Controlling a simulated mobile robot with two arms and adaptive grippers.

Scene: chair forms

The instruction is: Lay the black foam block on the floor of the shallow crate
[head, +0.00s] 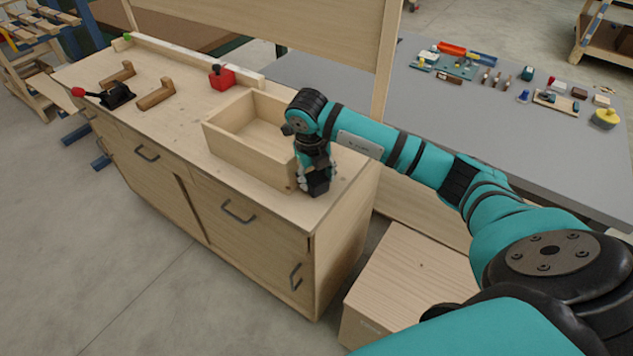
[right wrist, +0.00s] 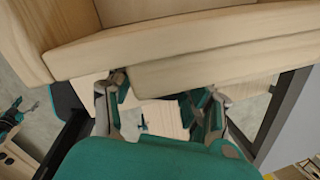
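The shallow crate (head: 252,162) is a pale wooden box on the bench, empty as far as I can see. Its wall also shows across the top of the right wrist view (right wrist: 180,35). My right gripper (head: 316,180) points down just beside the crate's right end. A dark lump shows at its fingertips in the head view; I cannot tell whether it is the black foam block or the fingertips. In the right wrist view the fingers (right wrist: 158,100) stand apart, with pale wood visible between them. The black foam block is not clearly seen elsewhere. My left gripper is not in view.
The wooden bench (head: 185,140) carries a black-and-red clamp (head: 113,95), wooden blocks (head: 156,94) and a red item (head: 221,77). A wooden box (head: 415,280) stands on the floor at the bench's right. A grey table (head: 480,120) with tools lies behind.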

